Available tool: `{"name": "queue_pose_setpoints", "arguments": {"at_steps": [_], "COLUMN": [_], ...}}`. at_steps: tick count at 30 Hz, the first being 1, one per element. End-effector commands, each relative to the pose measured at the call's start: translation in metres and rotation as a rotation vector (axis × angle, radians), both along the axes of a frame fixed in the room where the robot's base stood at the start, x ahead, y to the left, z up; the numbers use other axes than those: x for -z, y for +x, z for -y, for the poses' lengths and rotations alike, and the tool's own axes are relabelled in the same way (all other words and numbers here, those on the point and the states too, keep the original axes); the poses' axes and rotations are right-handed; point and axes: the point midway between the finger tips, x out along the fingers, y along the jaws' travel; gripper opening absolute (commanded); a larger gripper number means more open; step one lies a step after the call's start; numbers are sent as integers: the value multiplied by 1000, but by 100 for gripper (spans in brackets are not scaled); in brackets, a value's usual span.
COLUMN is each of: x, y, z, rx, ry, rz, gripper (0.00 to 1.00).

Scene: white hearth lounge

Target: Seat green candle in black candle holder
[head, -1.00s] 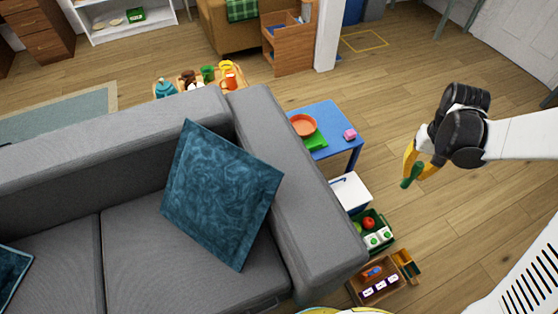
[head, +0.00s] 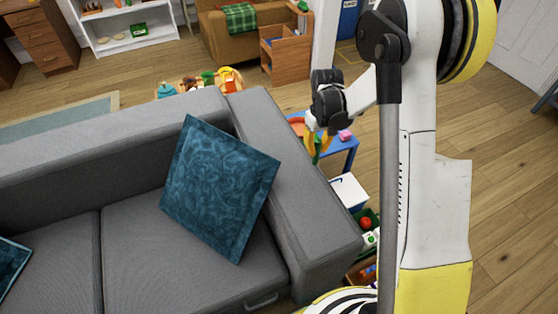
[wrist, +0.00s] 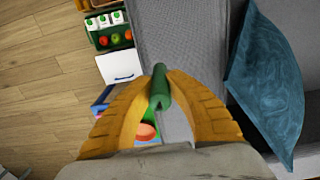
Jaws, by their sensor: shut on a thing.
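The green candle (wrist: 160,88) is between the two yellow fingers of my gripper (wrist: 160,75) in the wrist view. The fingers are shut on it, and its end points away from the wrist. In the head view my gripper (head: 318,144) shows in front of the small blue table, near the sofa arm, with the green candle (head: 317,155) hanging down from it. I cannot make out a black candle holder in either view.
A grey sofa (head: 60,195) with a teal cushion (head: 218,185) fills the left. The blue table (head: 345,143) bears an orange bowl (wrist: 146,131) and a pink block (head: 345,135). A white box (head: 349,192) and crates of toy food (wrist: 108,28) stand beside the sofa arm.

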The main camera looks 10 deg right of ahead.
Motion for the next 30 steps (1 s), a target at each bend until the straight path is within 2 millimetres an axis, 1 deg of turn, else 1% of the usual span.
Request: {"name": "queue_pose_setpoints", "arguments": {"at_steps": [1, 3, 6, 10, 13, 16, 21, 23, 30], "x": [13, 24, 37, 48, 51, 56, 84, 91, 90], "y": [7, 16, 28, 38, 42, 43, 42, 43, 42], "z": [-13, -28, -48, -65, -70, -72, -72, -72, -72], "rx": [-5, -5, -3, -1, 0, 1, 1, 1, 1], "ry": [0, 0, 0, 0, 0, 0, 0, 0, 0], "rz": [0, 0, 0, 0, 0, 0, 0, 0, 0], "gripper": [0, 0, 0, 0, 0, 0, 0, 0, 0]}}
